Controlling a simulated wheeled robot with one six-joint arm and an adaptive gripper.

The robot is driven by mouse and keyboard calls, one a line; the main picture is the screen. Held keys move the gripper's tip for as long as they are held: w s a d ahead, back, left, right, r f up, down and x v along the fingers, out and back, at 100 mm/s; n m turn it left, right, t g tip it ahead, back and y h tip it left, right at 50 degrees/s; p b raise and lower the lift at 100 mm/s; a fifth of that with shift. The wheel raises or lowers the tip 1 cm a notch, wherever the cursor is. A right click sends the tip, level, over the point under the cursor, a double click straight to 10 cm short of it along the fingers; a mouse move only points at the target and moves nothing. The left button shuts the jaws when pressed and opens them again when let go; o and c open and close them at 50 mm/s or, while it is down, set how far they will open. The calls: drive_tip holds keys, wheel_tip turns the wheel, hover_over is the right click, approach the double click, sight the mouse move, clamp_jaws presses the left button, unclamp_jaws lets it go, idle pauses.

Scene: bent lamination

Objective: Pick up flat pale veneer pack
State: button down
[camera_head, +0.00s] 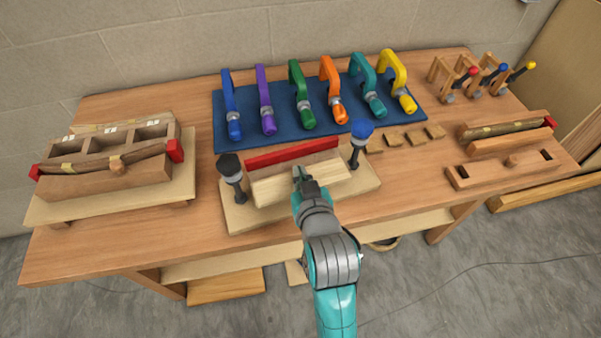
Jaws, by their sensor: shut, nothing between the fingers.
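A flat pale veneer pack (331,171) lies on a light wooden board (238,220) at the middle of the bench, in front of a red strip (292,153). A black-topped clamp post (231,173) stands at its left and a blue-topped one (360,142) at its right. My gripper (299,170) is over the middle of the pack with its fingers shut and empty. My gripper and wrist hide part of the pack. I cannot tell whether the fingertips touch it.
Several coloured clamps lie on a blue mat (222,138) behind. A wooden form with red ends (100,182) stands at left. Another form (507,137) and a slotted block (503,169) are at right. Small wooden blocks (413,138) lie between. The bench front left is bare.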

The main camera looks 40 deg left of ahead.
drive_tip(key=shift+r, duration=0.15)
drive_tip(key=shift+w, duration=0.1)
drive_tip(key=shift+r, duration=0.15)
